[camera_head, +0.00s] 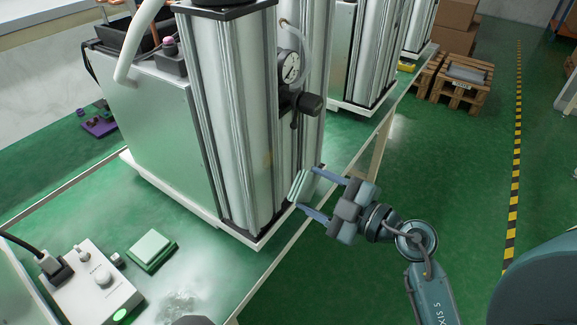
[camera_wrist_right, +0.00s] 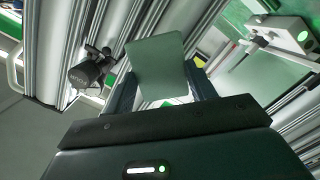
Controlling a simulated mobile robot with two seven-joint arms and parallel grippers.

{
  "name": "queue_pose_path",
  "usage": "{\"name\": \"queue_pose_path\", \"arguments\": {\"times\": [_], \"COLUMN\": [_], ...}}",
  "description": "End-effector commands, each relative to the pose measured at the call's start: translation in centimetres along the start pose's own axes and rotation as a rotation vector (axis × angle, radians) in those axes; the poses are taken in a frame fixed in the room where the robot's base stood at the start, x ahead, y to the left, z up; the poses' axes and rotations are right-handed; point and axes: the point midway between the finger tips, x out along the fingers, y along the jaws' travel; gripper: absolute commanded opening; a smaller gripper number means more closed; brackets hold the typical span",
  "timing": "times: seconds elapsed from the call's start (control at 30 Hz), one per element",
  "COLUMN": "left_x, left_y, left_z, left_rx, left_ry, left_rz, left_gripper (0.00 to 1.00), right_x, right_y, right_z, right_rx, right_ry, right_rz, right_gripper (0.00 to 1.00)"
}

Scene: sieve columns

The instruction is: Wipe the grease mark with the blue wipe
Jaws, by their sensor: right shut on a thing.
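My right gripper (camera_head: 308,195) is shut on a folded pale blue-green wipe (camera_head: 301,187), held by the front lower part of the nearest metal column. In the right wrist view the wipe (camera_wrist_right: 160,67) is a flat grey-green square between the fingers. I cannot tell whether it touches the column. A small yellow-brown mark, which looks like the grease mark (camera_head: 268,158), shows on the column's face, a little above and left of the wipe. A stack of similar pale green pads (camera_head: 152,249) lies on the bench. My left gripper is not in view.
The nearest column (camera_head: 233,120) carries a pressure gauge (camera_head: 290,67) and a black valve (camera_head: 308,103) above my right gripper. A control box (camera_head: 95,285) with a knob stands at the lower left. A whitish smear (camera_head: 178,302) lies on the bench. Open floor (camera_head: 440,180) is at right.

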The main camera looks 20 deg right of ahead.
Motion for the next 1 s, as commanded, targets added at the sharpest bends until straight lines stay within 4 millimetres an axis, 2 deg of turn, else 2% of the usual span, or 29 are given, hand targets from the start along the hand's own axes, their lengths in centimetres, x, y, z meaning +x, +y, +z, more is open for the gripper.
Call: {"name": "queue_pose_path", "arguments": {"times": [0.17,0.47,1.0], "left_x": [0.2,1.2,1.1], "left_y": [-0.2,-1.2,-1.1], "left_z": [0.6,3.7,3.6], "left_rx": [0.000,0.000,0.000], "left_ry": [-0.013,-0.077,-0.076], "left_rz": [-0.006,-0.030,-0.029], "left_gripper": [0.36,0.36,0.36], "right_x": [0.0,0.0,6.0], "right_y": [0.0,0.0,0.0], "right_z": [0.0,0.0,-0.8], "right_rx": [0.000,0.000,0.001], "right_ry": [0.000,0.000,0.004], "right_rz": [0.001,0.001,0.002], "right_gripper": [0.37,0.37,0.37]}}
